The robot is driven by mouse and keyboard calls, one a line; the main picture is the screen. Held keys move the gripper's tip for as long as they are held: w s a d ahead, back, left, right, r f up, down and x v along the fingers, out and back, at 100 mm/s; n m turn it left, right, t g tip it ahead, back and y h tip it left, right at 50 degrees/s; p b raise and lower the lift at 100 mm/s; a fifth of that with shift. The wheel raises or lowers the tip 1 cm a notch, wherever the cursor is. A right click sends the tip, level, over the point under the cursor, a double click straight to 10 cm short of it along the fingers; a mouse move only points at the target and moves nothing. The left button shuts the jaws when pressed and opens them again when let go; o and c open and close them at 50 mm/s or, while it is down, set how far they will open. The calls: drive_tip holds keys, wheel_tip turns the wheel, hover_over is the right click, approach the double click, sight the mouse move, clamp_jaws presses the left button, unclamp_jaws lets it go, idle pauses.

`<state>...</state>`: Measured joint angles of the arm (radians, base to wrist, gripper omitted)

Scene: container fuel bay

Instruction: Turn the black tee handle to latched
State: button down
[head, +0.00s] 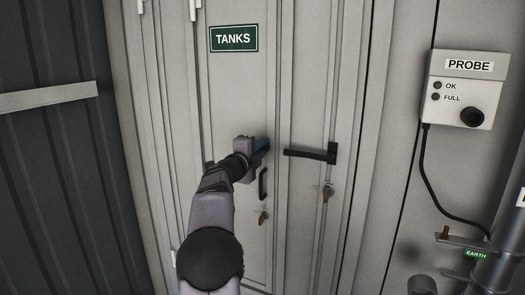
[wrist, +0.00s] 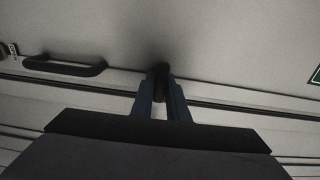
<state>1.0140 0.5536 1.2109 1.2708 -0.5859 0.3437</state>
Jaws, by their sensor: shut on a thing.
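My gripper (head: 263,145) is at the left locker door, just above a black pull handle (head: 263,184). In the wrist view its two blue fingers (wrist: 160,97) are shut on a small dark piece (wrist: 160,80), which I take to be the black tee handle. Most of that handle is hidden by the fingers and gripper body, so its angle cannot be told. The pull handle also shows at left in the wrist view (wrist: 65,68). A separate black lever (head: 308,153) lies nearly horizontal on the door to the right.
A green TANKS sign (head: 233,38) is above my gripper. Keys hang in locks below, at left (head: 263,217) and right (head: 327,193). A PROBE box (head: 461,90) with a hanging cable (head: 428,185) is at the right. Pipework stands at the lower right.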

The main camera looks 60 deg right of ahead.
idle(0.4)
drive_tip(key=c, duration=1.7)
unclamp_jaws()
drive_tip(key=shift+a, duration=0.1)
drive_tip(key=shift+a+b, duration=1.7)
drive_tip(key=shift+a, duration=1.9)
